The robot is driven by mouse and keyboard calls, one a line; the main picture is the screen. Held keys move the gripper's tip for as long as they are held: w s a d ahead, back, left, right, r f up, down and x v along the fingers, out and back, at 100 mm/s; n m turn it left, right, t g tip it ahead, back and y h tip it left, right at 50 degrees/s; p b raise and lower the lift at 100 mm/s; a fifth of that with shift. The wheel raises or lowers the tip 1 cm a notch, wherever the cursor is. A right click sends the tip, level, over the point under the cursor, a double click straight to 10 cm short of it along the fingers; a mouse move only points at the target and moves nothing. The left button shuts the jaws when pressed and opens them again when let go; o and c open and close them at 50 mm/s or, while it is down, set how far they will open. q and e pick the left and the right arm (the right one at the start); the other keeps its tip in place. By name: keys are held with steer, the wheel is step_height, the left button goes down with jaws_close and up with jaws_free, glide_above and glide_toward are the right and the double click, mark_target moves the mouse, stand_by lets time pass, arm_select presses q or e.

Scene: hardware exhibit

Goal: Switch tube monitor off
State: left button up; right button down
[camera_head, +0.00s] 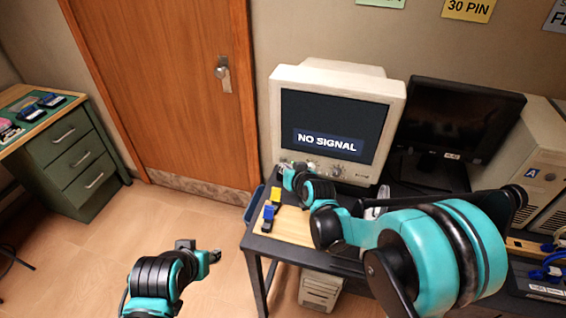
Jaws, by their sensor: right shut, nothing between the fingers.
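The beige tube monitor (392,86) stands on a dark table, facing me. Its screen (330,115) shows the words "NO SIGNAL". A row of small knobs and buttons (338,171) runs along the front panel below the screen. My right gripper (283,168) is shut and empty at the lower left of this front panel. I cannot tell whether its fingertips touch the panel. It hides part of the monitor's lower front. My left gripper (212,256) hangs over the floor, left of the table. Whether it is open or shut is unclear.
The dark table (262,244) has blue and yellow connectors (268,216) on a wooden mat near its left edge. A black flat monitor (455,120) and a beige computer case (530,160) stand to the right. A green drawer cabinet (70,155) is far left. The floor between is clear.

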steer(key=shift+w+d, duration=0.1)
steer(key=shift+w, duration=0.3)
steer(key=shift+s, duration=0.55)
steer(key=s, duration=0.1)
steer(key=s+a, duration=0.1)
steer(key=s, duration=0.1)
steer(key=s+a, duration=0.1)
steer(key=s, duration=0.1)
steer(key=shift+s, duration=0.25)
stand_by(0.5)
